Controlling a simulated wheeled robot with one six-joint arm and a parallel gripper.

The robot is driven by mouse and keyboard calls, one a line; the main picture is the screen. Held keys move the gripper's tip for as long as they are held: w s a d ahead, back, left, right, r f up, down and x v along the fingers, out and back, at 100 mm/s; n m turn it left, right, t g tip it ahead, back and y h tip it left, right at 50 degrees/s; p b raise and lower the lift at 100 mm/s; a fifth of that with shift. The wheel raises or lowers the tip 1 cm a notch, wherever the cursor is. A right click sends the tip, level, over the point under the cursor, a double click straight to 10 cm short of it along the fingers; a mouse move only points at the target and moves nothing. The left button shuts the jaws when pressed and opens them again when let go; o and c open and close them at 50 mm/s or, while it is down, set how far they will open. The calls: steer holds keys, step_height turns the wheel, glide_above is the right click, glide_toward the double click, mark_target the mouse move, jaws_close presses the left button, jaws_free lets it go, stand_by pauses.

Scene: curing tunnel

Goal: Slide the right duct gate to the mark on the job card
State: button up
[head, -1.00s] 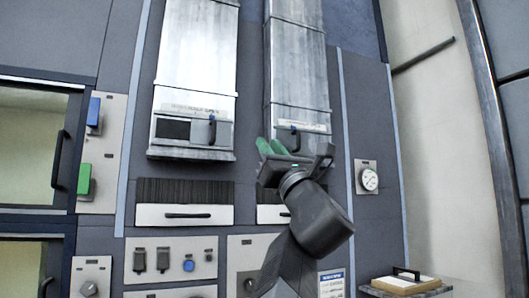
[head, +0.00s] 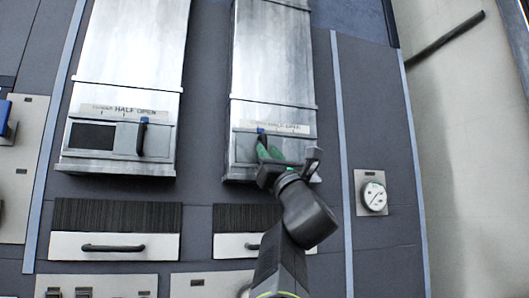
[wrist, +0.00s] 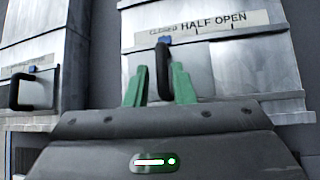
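The right duct gate (head: 243,148) is a grey metal slide plate low on the right duct. Its dark upright handle (wrist: 163,72) has a blue tip (wrist: 165,41). The tip lies under the "CLOSED" end of the label strip (wrist: 208,27), which also reads "HALF OPEN". My gripper (wrist: 159,85) has green fingers, one on each side of the handle. A gap shows at the left finger; the right finger looks close to the handle, and I cannot tell whether it touches. In the head view my gripper (head: 269,152) partly covers the gate. The job card is not in view now.
The left duct gate (head: 120,138) has its own handle (head: 141,136) and a dark opening beside it. Drawers with bar handles (head: 113,247) sit below the ducts.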

mark_target(266, 147)
steer(key=shift+p+x, duration=0.75)
steer(key=shift+x, duration=1.3)
steer(key=shift+c, duration=0.2)
jaws_close()
steer(key=shift+f, duration=0.1)
